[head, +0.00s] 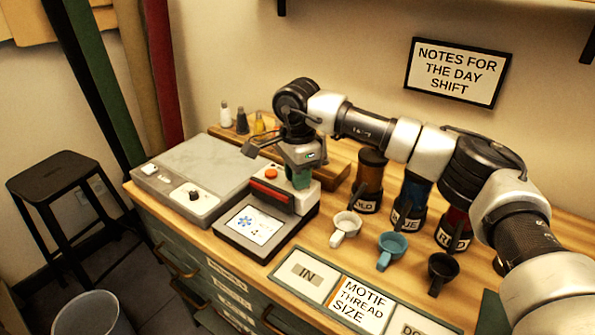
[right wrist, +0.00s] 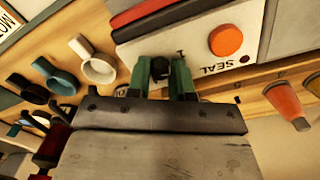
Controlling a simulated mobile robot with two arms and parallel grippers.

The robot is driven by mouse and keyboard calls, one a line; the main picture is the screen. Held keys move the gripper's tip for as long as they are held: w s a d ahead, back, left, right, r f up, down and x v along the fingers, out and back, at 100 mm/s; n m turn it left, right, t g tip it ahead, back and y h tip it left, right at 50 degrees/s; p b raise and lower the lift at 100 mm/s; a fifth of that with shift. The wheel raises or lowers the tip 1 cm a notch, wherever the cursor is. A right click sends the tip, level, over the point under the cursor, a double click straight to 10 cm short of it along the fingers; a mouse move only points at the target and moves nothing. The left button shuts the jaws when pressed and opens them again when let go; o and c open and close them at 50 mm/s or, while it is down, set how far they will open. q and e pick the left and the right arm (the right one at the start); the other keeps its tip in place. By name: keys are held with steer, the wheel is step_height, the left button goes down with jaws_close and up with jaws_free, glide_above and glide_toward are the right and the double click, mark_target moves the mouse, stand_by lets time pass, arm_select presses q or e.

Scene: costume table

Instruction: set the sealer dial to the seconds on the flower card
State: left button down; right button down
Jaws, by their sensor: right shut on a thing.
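The sealer (head: 308,194) is a white unit with an orange button and a red bar, standing on the bench. In the right wrist view its white panel (right wrist: 196,50) shows the orange SEAL button (right wrist: 226,40) and a black dial (right wrist: 160,67). My right gripper (right wrist: 161,76) is shut on the dial, a green finger on each side. The dial's marks are mostly hidden or too small to read. In the head view my right gripper (head: 301,180) hides the dial. A white card with a blue flower (head: 252,225) lies in a dark frame before the sealer; its writing is unreadable. My left gripper is not in view.
A grey box with a black knob (head: 194,195) stands left of the sealer. White (head: 346,226), blue (head: 391,250) and black (head: 442,270) cups stand to the right, before labelled bottles. A wooden tray with small bottles (head: 259,124) lies behind. Signs line the front edge.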

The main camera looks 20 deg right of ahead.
steer(key=m+p, duration=0.1)
steer(key=m, duration=0.3)
steer(key=shift+m, duration=0.3)
steer(key=m, duration=0.5)
steer(key=shift+p, duration=0.35)
steer(key=m, duration=0.4)
steer(key=shift+p, duration=0.3)
steer(key=m, duration=0.2)
steer(key=shift+m, duration=0.4)
steer(key=m+p, duration=0.1)
steer(key=m, duration=0.2)
steer(key=shift+m, duration=0.7)
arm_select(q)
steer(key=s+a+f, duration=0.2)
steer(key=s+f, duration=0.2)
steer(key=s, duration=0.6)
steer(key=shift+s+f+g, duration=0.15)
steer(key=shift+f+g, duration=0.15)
arm_select(e)
steer(key=shift+m, duration=0.3)
